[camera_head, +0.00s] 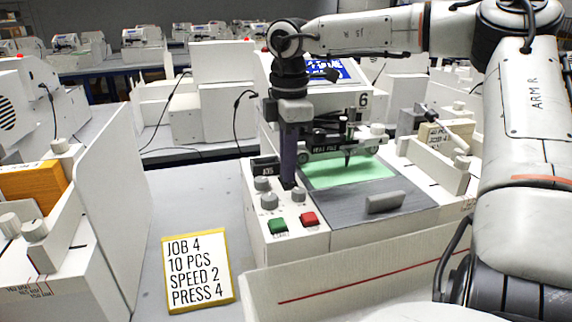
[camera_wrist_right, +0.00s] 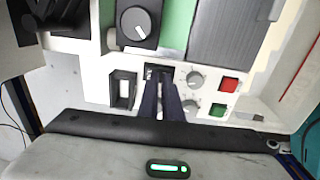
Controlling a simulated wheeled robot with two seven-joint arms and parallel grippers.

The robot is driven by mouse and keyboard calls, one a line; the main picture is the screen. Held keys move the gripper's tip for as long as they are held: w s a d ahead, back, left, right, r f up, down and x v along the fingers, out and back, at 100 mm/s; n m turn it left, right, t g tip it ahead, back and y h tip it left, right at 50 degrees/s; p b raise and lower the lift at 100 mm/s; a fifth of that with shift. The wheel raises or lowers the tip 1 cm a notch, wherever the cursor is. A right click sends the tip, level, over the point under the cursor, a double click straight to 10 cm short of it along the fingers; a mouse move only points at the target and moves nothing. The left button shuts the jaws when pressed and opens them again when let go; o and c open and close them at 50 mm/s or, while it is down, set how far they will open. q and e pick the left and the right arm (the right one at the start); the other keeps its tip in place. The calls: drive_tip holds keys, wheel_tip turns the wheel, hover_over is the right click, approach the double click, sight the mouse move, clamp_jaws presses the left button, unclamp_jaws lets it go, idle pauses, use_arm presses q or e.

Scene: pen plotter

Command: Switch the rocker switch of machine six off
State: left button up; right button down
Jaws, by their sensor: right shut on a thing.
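Machine six (camera_head: 363,100) stands in the middle of the head view, with a black "6" on its white head. My right gripper (camera_head: 288,186) comes down from above onto its control panel, its dark fingers pointing downward. In the right wrist view the fingers (camera_wrist_right: 160,88) are close together over a black-framed part, which I take to be the rocker switch (camera_wrist_right: 153,72). The gripper is shut on it. The fingers cover most of it, so its tilt cannot be told. My left gripper is not in view.
Grey knobs (camera_head: 269,201), a green button (camera_head: 278,225) and a red button (camera_head: 309,218) sit close to the fingers. A black-framed panel part (camera_wrist_right: 123,90) lies beside them. A job card (camera_head: 197,270) lies on the table, left of the machine. White panels flank the workspace.

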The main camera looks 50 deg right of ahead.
drive_tip(key=shift+s+f, duration=0.3)
drive_tip(key=shift+f, duration=0.1)
wheel_tip(320, 180, up, 5)
drive_tip(key=p, duration=0.3)
drive_tip(key=shift+w, duration=0.1)
wheel_tip(320, 180, up, 10)
drive_tip(key=shift+a, duration=0.15)
drive_tip(key=s+d+t+y+p, duration=0.1)
drive_tip(key=d+p, duration=0.1)
drive_tip(key=s+d+t+y+p, duration=0.1)
drive_tip(key=d+p, duration=0.1)
drive_tip(key=shift+s, duration=0.2)
